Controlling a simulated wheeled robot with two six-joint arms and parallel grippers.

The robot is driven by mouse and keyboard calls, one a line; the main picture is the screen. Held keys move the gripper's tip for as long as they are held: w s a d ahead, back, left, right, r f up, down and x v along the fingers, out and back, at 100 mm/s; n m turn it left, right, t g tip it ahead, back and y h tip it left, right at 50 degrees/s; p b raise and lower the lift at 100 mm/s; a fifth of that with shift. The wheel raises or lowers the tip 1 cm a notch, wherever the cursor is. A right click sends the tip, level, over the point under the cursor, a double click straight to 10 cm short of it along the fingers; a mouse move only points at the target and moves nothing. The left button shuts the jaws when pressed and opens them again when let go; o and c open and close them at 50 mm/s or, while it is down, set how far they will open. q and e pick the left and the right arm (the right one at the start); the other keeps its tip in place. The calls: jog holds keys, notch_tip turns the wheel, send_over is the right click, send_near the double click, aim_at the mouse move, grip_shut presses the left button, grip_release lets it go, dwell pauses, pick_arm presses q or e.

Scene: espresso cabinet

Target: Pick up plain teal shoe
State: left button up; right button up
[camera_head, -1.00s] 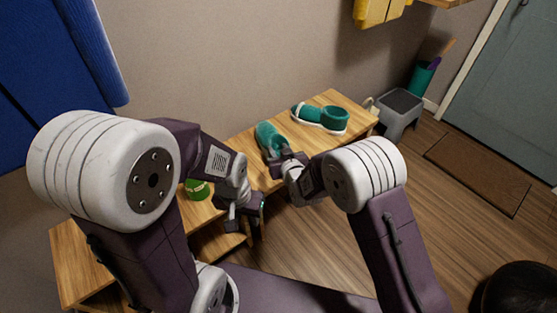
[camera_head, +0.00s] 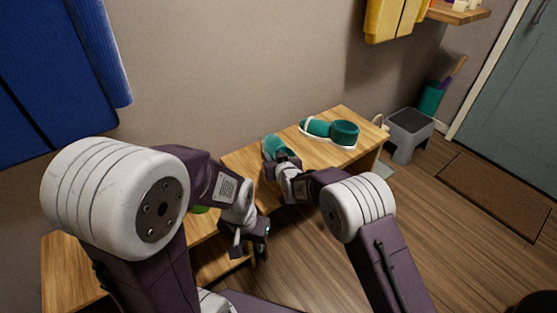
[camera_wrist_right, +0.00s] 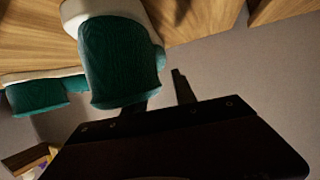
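A teal shoe (camera_head: 274,147) lies on the wooden bench, partly hidden by my right gripper (camera_head: 277,164). It also shows large in the right wrist view (camera_wrist_right: 120,60), teal with a pale part at the top. There my right gripper's fingers (camera_wrist_right: 162,98) are apart. One finger is beside the shoe and the other is partly hidden by it; I cannot tell if they touch it. My left gripper (camera_head: 250,248) is open and empty at the bench's front edge.
The wooden bench (camera_head: 350,160) runs along the wall. A green object (camera_head: 199,210) on it is mostly hidden by my left arm. A grey stool (camera_head: 408,135) and a teal bin (camera_head: 431,98) stand past its right end. Open floor lies in front.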

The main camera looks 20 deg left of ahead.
grip_shut()
dwell(1.4)
